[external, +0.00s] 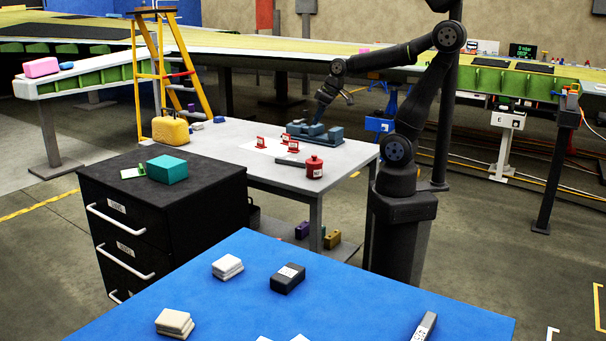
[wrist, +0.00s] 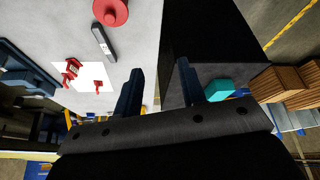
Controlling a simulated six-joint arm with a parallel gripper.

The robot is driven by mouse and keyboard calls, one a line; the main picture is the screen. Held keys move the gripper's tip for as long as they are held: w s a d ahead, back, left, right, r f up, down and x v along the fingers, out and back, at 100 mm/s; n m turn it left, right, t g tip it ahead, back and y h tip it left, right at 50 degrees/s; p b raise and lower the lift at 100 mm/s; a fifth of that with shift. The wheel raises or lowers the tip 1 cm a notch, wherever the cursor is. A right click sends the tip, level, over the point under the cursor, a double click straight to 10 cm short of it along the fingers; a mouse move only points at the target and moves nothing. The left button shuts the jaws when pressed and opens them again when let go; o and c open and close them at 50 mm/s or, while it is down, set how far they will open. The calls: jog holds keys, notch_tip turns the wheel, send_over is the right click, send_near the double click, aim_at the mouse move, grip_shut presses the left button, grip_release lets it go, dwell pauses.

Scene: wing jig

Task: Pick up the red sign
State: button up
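Several small red signs stand close together on a white sheet on the grey table. In the external view, one red sign (external: 261,143) is at the left and another red sign (external: 293,146) is at the right. In the wrist view, a red sign (wrist: 72,66) and another (wrist: 98,85) show left of my fingers. My gripper (wrist: 157,80) is open, with nothing between its two dark blue fingers. In the external view my gripper (external: 319,112) hangs above the back of the table, apart from the signs; its fingertips are hard to make out there.
A blue-grey fixture (external: 315,133) sits behind the signs. A yellow case (external: 170,130) is at the table's left. A black cabinet (external: 120,185) with a teal box (external: 167,168) adjoins the table.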

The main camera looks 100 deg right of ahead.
jog(key=w+d, duration=0.3)
jog(key=d, duration=0.7)
jog(key=m, duration=0.1)
send_over(293, 150)
jog(key=s, duration=0.2)
notch_tip(293, 150, down, 20)
jog(key=shift+w+f, duration=0.1)
jog(key=shift+w, duration=0.05)
jog(key=shift+s+a+x, duration=0.1)
jog(key=shift+s+x, duration=0.05)
jog(key=shift+x, duration=1.2)
jog(key=shift+s+a+x, duration=0.1)
jog(key=shift+a+x, duration=0.05)
jog(key=shift+x, duration=1.2)
jog(key=shift+f, duration=0.1)
grip_shut()
